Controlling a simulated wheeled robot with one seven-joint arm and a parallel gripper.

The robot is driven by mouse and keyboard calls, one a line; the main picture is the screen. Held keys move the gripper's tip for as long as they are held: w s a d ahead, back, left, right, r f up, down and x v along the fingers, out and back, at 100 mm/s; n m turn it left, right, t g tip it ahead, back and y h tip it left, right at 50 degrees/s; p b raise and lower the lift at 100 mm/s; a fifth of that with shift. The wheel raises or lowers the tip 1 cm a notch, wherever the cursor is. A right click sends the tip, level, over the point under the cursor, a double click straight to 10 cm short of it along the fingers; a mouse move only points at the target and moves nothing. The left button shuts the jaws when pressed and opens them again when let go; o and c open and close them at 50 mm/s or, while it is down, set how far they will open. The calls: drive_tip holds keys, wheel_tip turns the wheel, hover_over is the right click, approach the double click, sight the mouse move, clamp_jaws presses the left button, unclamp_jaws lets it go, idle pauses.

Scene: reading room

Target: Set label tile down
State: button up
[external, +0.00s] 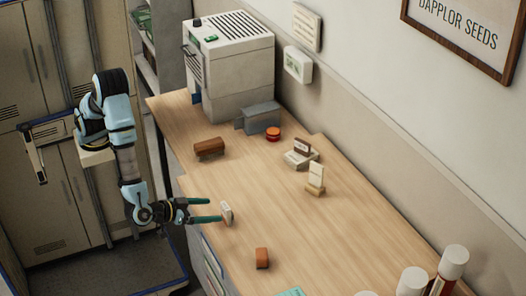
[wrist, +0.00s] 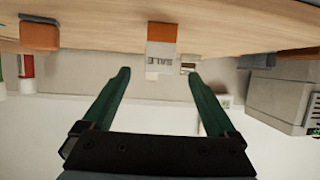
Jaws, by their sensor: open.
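The label tile (external: 227,212) stands on the wooden counter near its front edge, a small pale piece with marks on its face. My gripper (external: 207,210) is open, with green fingers reaching low over the counter toward the tile. In the wrist view the tile lies just beyond and between the fingertips (wrist: 160,72), with a visible gap on both sides. Nothing is held.
A brown block (external: 210,148) and an orange-brown block (external: 262,258) lie on the counter (external: 255,180). Small stands (external: 300,158) (external: 316,182), a red round piece (external: 273,133), a grey box (external: 258,118) and a large machine (external: 235,65) are farther back. Red-and-white cylinders (external: 453,266) stand at lower right.

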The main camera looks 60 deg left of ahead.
sight(223, 209)
drive_tip(key=x, duration=0.4)
drive_tip(key=shift+w+p, duration=0.25)
drive_tip(key=shift+p, duration=0.05)
drive_tip(key=x, duration=0.2)
drive_tip(key=p+x, duration=0.1)
drive_tip(key=x, duration=0.2)
drive_tip(key=shift+w+r, duration=0.15)
drive_tip(key=shift+r, duration=0.05)
clamp_jaws()
wheel_tip(223, 209, up, 9)
drive_tip(key=w+d+b, duration=0.2)
drive_tip(key=w+d, duration=0.4)
drive_tip(key=w, duration=0.5)
drive_tip(key=w+d+b, duration=0.3)
drive_tip(key=w+d, duration=0.3)
drive_tip(key=w, duration=0.5)
drive_tip(key=shift+m+h, duration=0.3)
drive_tip(key=shift+h, duration=0.1)
drive_tip(key=f, duration=0.5)
drive_tip(key=f+p, duration=0.1)
drive_tip(key=f, duration=0.2)
drive_tip(key=shift+w+d+f, duration=0.15)
drive_tip(key=shift+w+f, duration=0.1)
drive_tip(key=shift+f, duration=0.1)
